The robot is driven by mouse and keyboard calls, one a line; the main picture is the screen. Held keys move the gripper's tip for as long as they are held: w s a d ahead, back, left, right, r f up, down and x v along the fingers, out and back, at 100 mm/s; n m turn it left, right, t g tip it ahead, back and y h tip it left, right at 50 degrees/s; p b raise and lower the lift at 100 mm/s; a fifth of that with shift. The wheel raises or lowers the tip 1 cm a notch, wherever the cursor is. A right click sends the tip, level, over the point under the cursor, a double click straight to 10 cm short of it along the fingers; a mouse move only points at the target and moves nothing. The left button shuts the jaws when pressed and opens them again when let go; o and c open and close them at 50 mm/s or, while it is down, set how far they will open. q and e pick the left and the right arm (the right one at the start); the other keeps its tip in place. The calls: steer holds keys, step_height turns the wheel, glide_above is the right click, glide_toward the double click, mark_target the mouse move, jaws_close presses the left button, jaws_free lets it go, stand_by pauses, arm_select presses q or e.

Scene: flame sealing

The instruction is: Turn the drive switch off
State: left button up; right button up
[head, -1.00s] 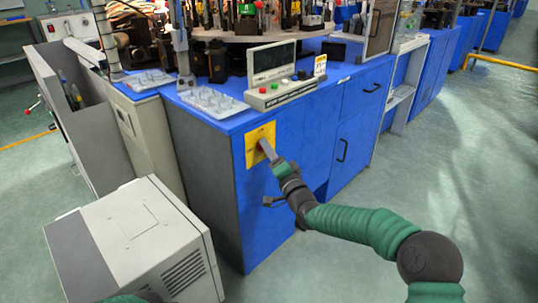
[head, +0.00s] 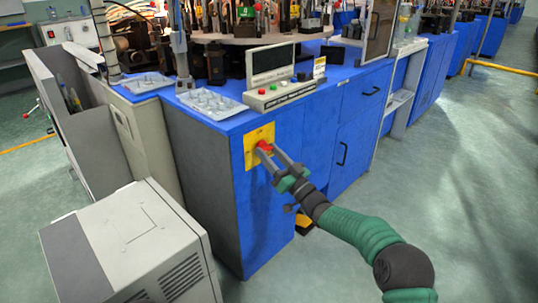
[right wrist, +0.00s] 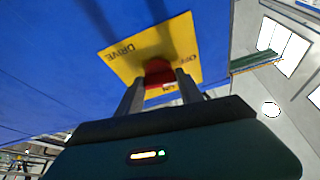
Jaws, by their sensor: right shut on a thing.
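The drive switch is a red knob (head: 264,147) on a yellow plate (head: 251,155) on the front of the blue cabinet. My right gripper (head: 269,149) reaches it from the lower right, its fingers shut on the knob. In the right wrist view the red knob (right wrist: 158,72) sits between the two fingertips (right wrist: 157,80), and the yellow plate (right wrist: 120,52) carries the word DRIVE. The knob partly hides lettering on the plate, so I cannot tell its exact setting. My left gripper is not in view.
The blue cabinet (head: 215,165) carries a control panel (head: 280,92) with buttons and a clear tray (head: 212,101) on top. A grey-white box (head: 135,245) stands on the floor at the lower left. The floor at right is clear.

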steer(key=shift+f+n+g+y, duration=0.35)
steer(key=shift+n+g+y, duration=0.25)
steer(key=shift+n, duration=0.7)
steer(key=o, duration=1.2)
steer(key=shift+o, duration=0.9)
steer(key=shift+r, duration=0.2)
